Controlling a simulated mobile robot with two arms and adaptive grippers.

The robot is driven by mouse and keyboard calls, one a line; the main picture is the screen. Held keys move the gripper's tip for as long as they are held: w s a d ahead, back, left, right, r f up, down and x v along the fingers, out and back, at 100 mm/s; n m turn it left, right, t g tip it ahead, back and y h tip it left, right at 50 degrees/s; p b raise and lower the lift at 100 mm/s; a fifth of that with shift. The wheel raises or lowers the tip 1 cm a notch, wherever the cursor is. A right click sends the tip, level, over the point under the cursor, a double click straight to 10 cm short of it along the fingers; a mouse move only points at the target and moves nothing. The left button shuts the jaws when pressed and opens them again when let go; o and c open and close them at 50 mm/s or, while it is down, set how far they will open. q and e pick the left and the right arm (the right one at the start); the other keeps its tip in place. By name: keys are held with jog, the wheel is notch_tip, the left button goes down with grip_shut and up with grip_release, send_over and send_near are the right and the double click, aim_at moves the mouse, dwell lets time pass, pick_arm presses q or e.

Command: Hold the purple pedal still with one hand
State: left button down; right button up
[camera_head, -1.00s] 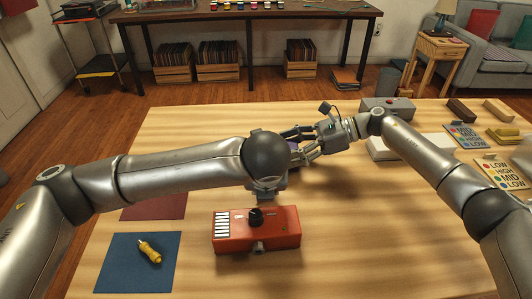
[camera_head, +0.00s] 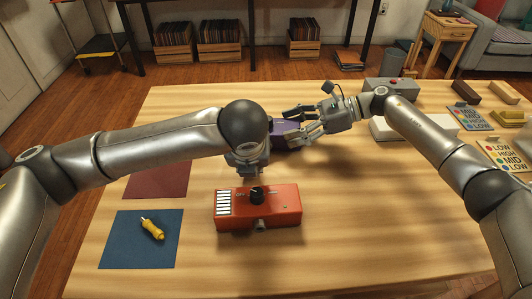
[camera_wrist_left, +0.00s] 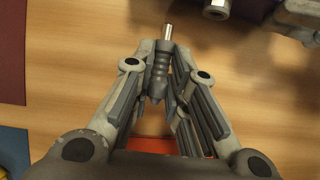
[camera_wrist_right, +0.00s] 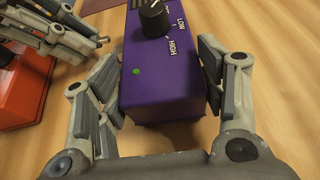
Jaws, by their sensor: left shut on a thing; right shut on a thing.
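The purple pedal (camera_head: 278,127) lies on the table beyond the red pedal (camera_head: 258,210), partly hidden by my arms. My right gripper (camera_head: 296,125) is shut on it, one finger along each side. In the right wrist view the purple pedal (camera_wrist_right: 165,85) shows a black knob, a green light and the words LOW and HIGH. My left gripper (camera_wrist_left: 163,95) is shut on a grey plug (camera_wrist_left: 158,72) with a bare metal tip. The tip is apart from the metal socket (camera_wrist_left: 217,9) at the top of the left wrist view.
A yellow plug (camera_head: 152,229) lies on a blue mat (camera_head: 125,250) at the left, in front of a maroon mat (camera_head: 158,182). The front right of the table is clear.

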pick_arm(q)
jog(key=a, duration=0.4)
jog(key=w+a+r+g, duration=0.1)
jog(key=a, duration=0.3)
jog(key=w+a+r+g, duration=0.1)
jog(key=a, duration=0.3)
jog(key=shift+w+a+r+n, duration=0.1)
jog(key=shift+a+n, duration=0.15)
jog(key=shift+n, duration=0.15)
jog(key=s+a+r+g, duration=0.1)
jog(key=a+r+g, duration=0.25)
jog(key=a, duration=0.65)
jog(key=shift+s+f, duration=0.2)
jog(key=shift+f, duration=2.45)
jog(key=c, duration=1.3)
grip_release()
jog(key=shift+c, duration=0.2)
